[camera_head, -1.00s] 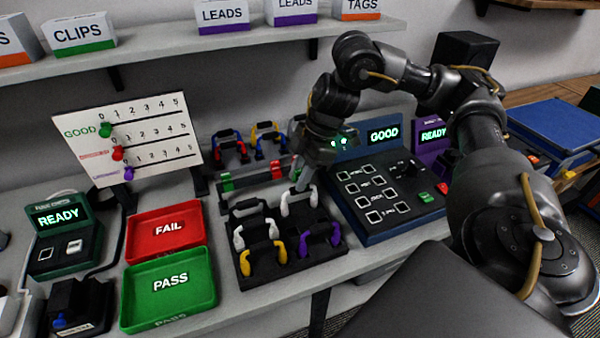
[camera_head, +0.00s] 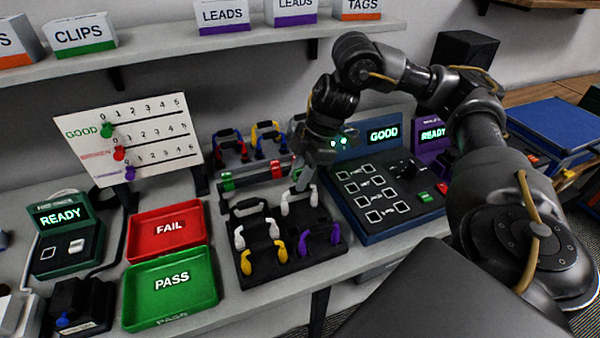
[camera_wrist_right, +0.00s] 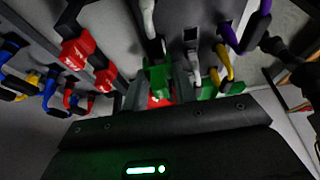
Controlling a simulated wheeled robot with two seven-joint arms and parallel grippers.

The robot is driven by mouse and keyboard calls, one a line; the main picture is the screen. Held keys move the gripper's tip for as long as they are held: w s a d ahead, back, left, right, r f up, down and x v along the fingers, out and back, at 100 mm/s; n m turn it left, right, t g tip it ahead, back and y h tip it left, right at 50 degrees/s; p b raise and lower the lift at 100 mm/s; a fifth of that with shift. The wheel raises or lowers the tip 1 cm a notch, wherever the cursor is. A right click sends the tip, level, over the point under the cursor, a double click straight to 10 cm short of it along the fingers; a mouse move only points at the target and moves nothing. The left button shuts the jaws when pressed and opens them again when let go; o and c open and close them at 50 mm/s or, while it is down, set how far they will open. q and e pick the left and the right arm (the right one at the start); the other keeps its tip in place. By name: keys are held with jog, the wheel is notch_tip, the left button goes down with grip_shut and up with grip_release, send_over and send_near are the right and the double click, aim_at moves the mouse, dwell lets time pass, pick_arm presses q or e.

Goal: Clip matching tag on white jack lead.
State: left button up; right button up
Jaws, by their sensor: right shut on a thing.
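The white jack lead (camera_head: 286,208), a black cable with white ends, stands in the back right place of the dark lead rack (camera_head: 300,262). My right gripper (camera_head: 301,184) comes down over this lead from behind. In the right wrist view a green tag (camera_wrist_right: 160,77) sits between the fingers, and the gripper is shut on it. The lead's white ends (camera_wrist_right: 148,18) show on the far side of the tag. I cannot tell whether the tag touches the cable. My left gripper is not in view.
The tag rail (camera_head: 250,177) behind the rack carries green and red tags. The blue tester (camera_head: 385,190) showing GOOD stands close on the right. The red FAIL tray (camera_head: 190,211) and green PASS tray (camera_head: 192,300) lie to the left, with the scoreboard (camera_head: 130,165) behind.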

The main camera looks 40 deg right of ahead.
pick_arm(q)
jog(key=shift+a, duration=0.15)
pick_arm(e)
jog(key=shift+p, duration=0.35)
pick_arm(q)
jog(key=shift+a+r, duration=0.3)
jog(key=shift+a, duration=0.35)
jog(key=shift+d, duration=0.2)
pick_arm(e)
jog(key=shift+f, duration=0.5)
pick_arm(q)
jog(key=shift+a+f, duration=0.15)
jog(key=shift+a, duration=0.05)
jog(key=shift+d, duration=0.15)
pick_arm(e)
jog(key=shift+f, duration=0.15)
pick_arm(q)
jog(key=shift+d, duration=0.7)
pick_arm(e)
jog(key=shift+f, duration=0.2)
